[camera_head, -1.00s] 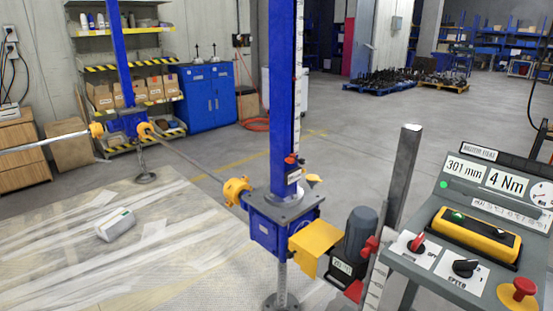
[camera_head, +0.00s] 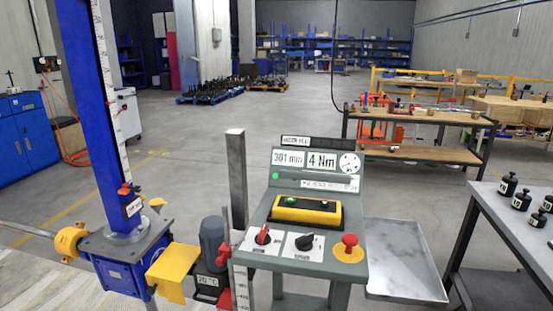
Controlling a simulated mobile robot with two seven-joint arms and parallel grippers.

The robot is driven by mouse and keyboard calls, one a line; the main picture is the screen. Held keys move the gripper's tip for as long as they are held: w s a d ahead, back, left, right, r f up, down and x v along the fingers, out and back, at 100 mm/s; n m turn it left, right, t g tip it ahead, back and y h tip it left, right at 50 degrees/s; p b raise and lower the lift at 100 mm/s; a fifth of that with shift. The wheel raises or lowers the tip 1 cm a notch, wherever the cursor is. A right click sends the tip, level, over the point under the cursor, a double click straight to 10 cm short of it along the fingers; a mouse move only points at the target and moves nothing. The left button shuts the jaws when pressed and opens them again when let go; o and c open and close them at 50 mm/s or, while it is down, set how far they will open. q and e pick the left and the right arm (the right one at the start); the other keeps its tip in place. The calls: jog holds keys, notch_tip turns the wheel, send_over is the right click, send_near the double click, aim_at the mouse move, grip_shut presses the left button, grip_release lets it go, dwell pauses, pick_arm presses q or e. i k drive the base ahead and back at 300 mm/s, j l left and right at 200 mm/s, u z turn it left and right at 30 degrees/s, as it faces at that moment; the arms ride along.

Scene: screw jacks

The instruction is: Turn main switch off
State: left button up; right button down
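The control panel (camera_head: 279,262) stands at the lower centre right, on a grey stand. On its left is a red rotary switch (camera_head: 263,236) on a white plate. Beside it is a black rotary knob (camera_head: 304,242) on another white plate. A red push button (camera_head: 349,243) on a yellow disc is at the right. A yellow box with a green light (camera_head: 291,203) sits above them. The displays read 301 mm and 4 Nm (camera_head: 322,160). The switch labels are too small to read. Neither of my grippers is in view.
A blue screw jack (camera_head: 127,255) with a tall blue column and motor (camera_head: 213,247) stands left of the panel. A grey post (camera_head: 238,180) rises behind it. A metal tray (camera_head: 405,262) is attached at the panel's right. A table with black weights (camera_head: 510,205) stands farther right.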

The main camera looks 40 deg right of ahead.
aim_at(264, 238)
jog(key=l+z, duration=0.15)
jog(key=z, duration=1.05)
